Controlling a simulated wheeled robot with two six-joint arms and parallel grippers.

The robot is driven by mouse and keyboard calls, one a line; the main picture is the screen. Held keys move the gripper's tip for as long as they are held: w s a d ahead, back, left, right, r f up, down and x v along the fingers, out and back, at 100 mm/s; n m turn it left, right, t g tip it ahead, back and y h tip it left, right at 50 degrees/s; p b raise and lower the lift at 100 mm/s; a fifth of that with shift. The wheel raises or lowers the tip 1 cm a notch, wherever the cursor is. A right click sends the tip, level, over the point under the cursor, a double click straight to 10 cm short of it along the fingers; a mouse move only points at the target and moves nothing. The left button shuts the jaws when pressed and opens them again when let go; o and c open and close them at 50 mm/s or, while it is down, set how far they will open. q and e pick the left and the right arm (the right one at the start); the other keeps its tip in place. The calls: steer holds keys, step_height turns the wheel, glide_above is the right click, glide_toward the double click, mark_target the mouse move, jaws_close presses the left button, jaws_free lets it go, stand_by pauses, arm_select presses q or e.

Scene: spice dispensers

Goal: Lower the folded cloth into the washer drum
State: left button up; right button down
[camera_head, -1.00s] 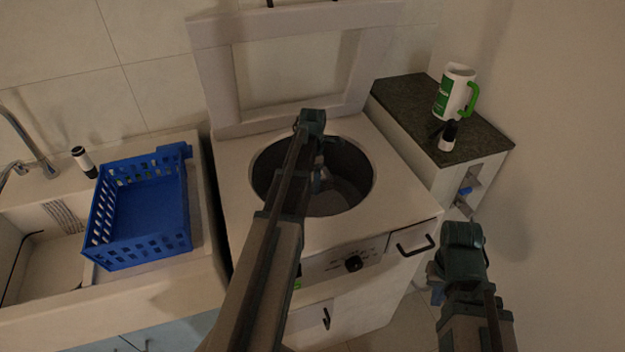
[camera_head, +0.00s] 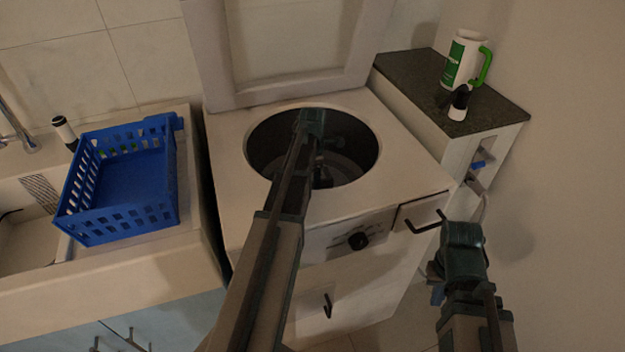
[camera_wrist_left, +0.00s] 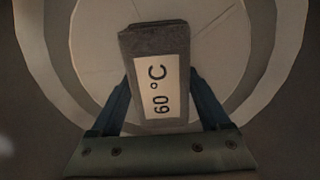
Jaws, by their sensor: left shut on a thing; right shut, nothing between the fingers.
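The washer drum (camera_head: 262,150) is a round dark opening in the white washer's top. My left gripper (camera_head: 320,165) reaches down inside the drum opening in the head view. In the left wrist view, the folded cloth (camera_wrist_left: 150,45) is a dark grey block with a white "60 °C" label, held between the two blue fingers of my left gripper (camera_wrist_left: 165,90). The pale drum floor shows behind it. In the head view the arm hides most of the cloth. My right gripper (camera_head: 438,285) is in front of the washer's right side, shut and empty.
The washer lid (camera_head: 225,55) stands raised behind the drum. A blue basket (camera_head: 120,210) sits on the sink counter at left.

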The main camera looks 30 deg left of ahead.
arm_select(q)
steer(key=shift+f, duration=0.1)
steer(key=o, duration=1.3)
step_height(320, 180, up, 14)
steer(key=p, duration=1.4)
